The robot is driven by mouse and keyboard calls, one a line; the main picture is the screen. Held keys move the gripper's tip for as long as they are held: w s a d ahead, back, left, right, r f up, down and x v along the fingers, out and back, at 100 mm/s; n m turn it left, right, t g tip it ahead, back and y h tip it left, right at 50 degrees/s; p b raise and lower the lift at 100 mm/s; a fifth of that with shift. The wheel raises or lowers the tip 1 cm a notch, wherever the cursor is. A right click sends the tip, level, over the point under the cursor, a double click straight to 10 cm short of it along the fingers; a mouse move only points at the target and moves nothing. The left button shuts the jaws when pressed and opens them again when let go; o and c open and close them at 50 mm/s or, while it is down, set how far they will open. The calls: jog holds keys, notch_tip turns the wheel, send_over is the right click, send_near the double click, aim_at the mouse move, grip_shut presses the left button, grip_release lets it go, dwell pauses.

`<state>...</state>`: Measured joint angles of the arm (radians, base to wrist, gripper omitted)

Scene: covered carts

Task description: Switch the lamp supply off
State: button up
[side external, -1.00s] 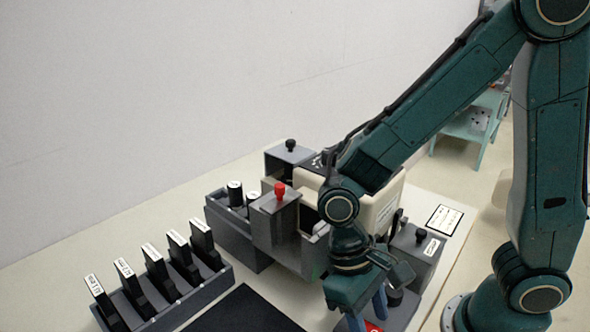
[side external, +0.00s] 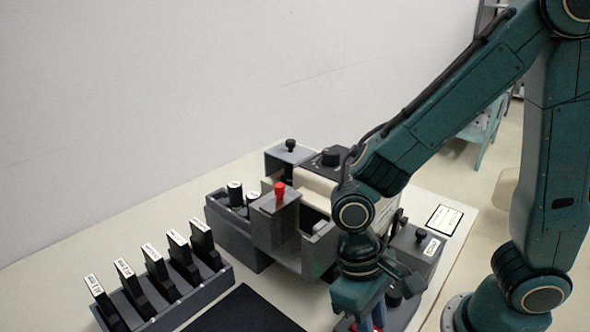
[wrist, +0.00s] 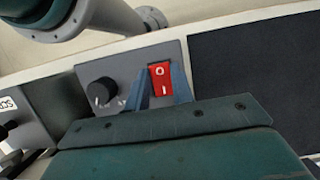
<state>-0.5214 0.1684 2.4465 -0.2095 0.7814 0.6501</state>
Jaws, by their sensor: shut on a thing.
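The lamp supply's red rocker switch (wrist: 160,77), marked O and I, sits on a grey panel in the wrist view. My gripper (wrist: 161,92) has one blue finger on each side of the switch and is shut on it. Which end of the rocker is pressed in I cannot tell. A black round knob (wrist: 101,92) is on the same panel, left of the switch. In the side view my gripper (side external: 368,322) points down at the front of the bench, near the bottom edge, and its fingertips and the switch are mostly hidden.
A grey rack (side external: 228,274) of several labelled black modules stands front left, beside a dark mat (side external: 243,312). A grey box with a red-topped knob (side external: 279,190) stands behind my gripper. A labelled grey box (side external: 415,247) stands close on its right.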

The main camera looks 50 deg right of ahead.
jog(key=shift+s+t, duration=0.3)
jog(key=shift+t, duration=0.6)
jog(key=shift+f, duration=0.1)
jog(key=o, duration=1)
jog(key=shift+w+r, duration=0.3)
jog(key=shift+r, duration=2)
jog(key=shift+w+r, duration=0.35)
jog(key=shift+r, duration=1.95)
jog(key=shift+w+r, duration=0.3)
jog(key=shift+r, duration=2)
jog(key=d+r+t, duration=0.1)
jog(key=d+t, duration=0.1)
jog(key=d, duration=0.3)
jog(key=d+r+t, duration=0.1)
jog(key=d+t, duration=0.1)
jog(key=d, duration=0.2)
jog(key=d+r+t, duration=0.1)
jog(key=d+t, duration=0.2)
jog(key=d, duration=0.2)
jog(key=shift+s+d+r, duration=0.2)
jog(key=shift+d+r, duration=0.1)
jog(key=shift+r, duration=0.05)
